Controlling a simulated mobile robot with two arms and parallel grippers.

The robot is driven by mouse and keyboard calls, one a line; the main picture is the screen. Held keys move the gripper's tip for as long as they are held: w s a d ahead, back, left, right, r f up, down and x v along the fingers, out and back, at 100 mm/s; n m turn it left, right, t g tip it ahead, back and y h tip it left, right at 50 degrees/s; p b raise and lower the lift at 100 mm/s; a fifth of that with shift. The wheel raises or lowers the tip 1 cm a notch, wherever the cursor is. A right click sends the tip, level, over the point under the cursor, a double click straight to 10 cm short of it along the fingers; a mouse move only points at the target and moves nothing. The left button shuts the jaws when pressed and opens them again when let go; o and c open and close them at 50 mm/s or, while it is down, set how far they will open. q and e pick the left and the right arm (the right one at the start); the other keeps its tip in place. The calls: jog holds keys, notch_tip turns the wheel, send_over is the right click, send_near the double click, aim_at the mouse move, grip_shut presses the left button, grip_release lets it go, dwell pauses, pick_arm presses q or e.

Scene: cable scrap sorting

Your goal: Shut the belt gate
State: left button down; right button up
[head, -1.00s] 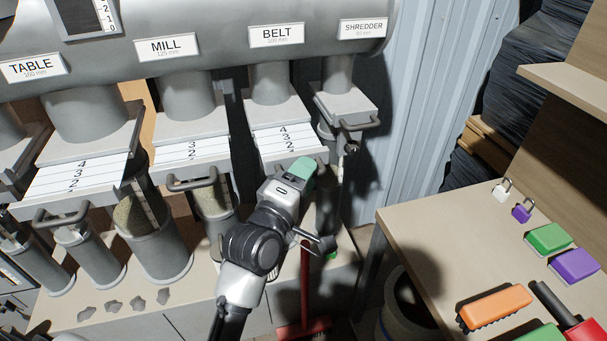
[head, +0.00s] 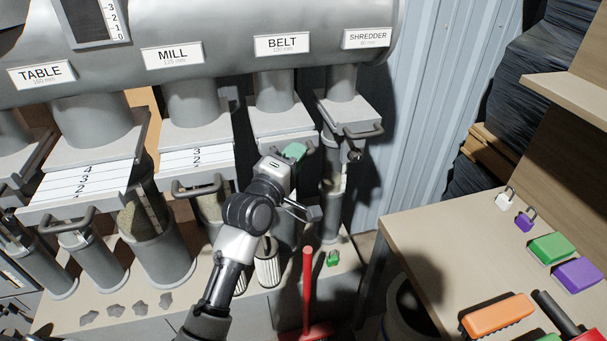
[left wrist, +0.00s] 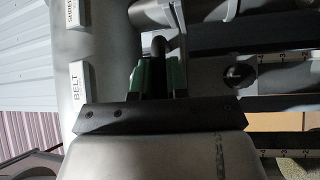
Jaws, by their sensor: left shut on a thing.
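The belt gate (head: 268,122) is the grey slide housing on the duct under the BELT sign (head: 282,44). Its marked white slide, which showed earlier, is not visible now. My left gripper (head: 293,152), with green fingertips, is at the front of this gate, shut on its handle. In the left wrist view, the green fingers (left wrist: 160,76) stand either side of the dark handle bar (left wrist: 160,46), and the BELT sign (left wrist: 79,82) shows at the left. My gripper and wrist hide part of the gate's front edge. My right gripper is not in view.
The mill gate (head: 197,158) and table gate (head: 78,187) stand out with marked slides showing. The shredder gate (head: 345,110) is close on the right. A workbench (head: 410,220) with padlocks and brushes stands at the right. A red-handled tool (head: 308,280) stands below.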

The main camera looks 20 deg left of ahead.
pick_arm(q)
jog(key=w+a, duration=0.2)
jog(key=shift+w+r, duration=0.15)
jog(key=shift+w, duration=0.2)
jog(key=c, duration=1.5)
grip_release()
jog(key=o, duration=0.4)
jog(key=shift+w, duration=0.2)
jog(key=shift+s, duration=0.1)
